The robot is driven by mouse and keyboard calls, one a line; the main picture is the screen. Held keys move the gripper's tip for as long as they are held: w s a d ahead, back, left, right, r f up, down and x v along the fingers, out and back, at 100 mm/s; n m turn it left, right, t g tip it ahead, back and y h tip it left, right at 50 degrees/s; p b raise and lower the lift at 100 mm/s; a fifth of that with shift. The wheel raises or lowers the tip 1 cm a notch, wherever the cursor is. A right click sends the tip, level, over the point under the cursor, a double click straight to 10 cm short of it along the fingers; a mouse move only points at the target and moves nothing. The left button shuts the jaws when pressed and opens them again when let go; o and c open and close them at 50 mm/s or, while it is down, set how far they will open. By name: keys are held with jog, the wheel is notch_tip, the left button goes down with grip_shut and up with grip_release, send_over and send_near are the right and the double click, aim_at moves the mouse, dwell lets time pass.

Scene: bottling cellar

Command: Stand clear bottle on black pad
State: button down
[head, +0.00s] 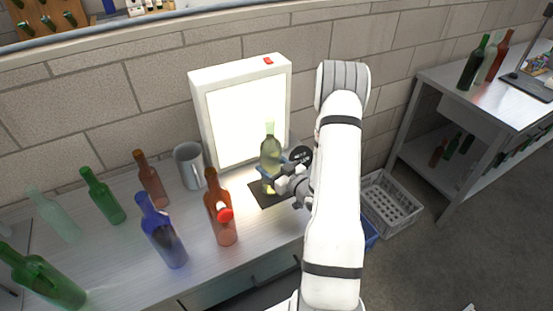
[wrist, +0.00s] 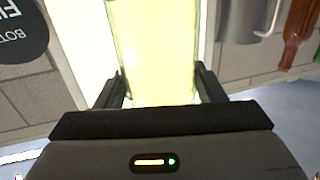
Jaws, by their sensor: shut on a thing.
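The clear bottle (head: 270,152) looks pale yellow-green against the lit panel and stands upright in the head view. My gripper (head: 272,172) is shut on its lower body. In the wrist view the bottle (wrist: 158,50) fills the space between the two dark fingers of my gripper (wrist: 160,88). The black pad (head: 258,193) lies on the bench in front of the light panel. The bottle is over the pad in the head view. Whether its base touches the pad I cannot tell, as my gripper partly hides it.
A white light box (head: 240,70) stands behind the pad. A grey mug (head: 188,166), an amber bottle with a red tag (head: 219,205), a blue bottle (head: 162,235) and several other bottles stand to the left. A grey crate (head: 388,205) sits on the floor at right.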

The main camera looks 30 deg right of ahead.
dwell(0.3)
jog(key=shift+c, duration=1.6)
grip_release()
jog(key=shift+f, duration=0.1)
jog(key=shift+r, duration=0.2)
